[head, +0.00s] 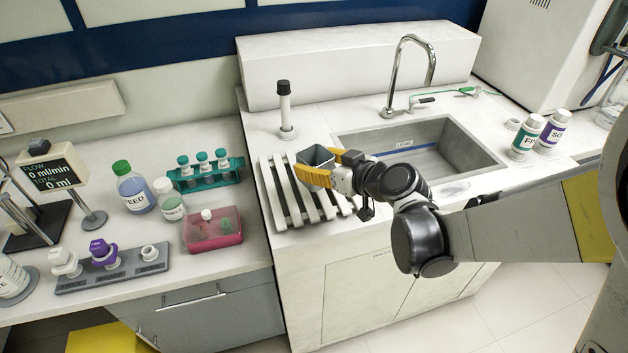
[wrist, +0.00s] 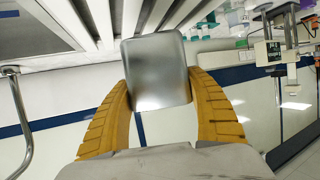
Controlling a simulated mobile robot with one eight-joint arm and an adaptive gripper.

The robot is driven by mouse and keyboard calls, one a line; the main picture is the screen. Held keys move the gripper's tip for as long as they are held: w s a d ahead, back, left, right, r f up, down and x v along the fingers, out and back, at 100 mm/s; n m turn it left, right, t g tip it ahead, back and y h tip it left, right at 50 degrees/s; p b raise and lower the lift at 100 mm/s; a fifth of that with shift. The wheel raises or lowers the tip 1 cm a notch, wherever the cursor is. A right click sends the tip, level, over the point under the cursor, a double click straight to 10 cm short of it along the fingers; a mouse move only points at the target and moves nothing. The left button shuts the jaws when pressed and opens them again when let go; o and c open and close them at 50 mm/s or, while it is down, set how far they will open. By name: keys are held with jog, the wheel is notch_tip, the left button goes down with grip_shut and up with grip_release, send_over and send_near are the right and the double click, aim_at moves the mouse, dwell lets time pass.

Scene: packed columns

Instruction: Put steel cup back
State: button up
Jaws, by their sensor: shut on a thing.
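The steel cup (head: 316,156) is a small grey metal vessel at the left of the sink. My gripper (head: 314,172) has its yellow fingers shut on the cup, over the white slatted rack (head: 276,196). In the wrist view the cup (wrist: 157,72) sits between the two curved yellow fingers of my gripper (wrist: 160,98), with the rack's white slats (wrist: 100,22) close beyond it. I cannot tell whether the cup's base touches the slats.
The sink (head: 440,150) with its tap (head: 410,65) lies right of the rack. A black-topped white post (head: 285,110) stands behind it. Left are a teal tube rack (head: 205,172), a FEED bottle (head: 133,187) and a pink box (head: 214,232). Two labelled bottles (head: 525,138) stand right of the sink.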

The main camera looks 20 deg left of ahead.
jog(key=shift+a+f, duration=0.25)
jog(key=shift+a, duration=0.05)
jog(key=shift+f, duration=0.25)
jog(key=shift+f+b, duration=1.05)
jog(key=shift+f, duration=0.65)
jog(key=shift+f, duration=0.15)
jog(key=o, duration=1.4)
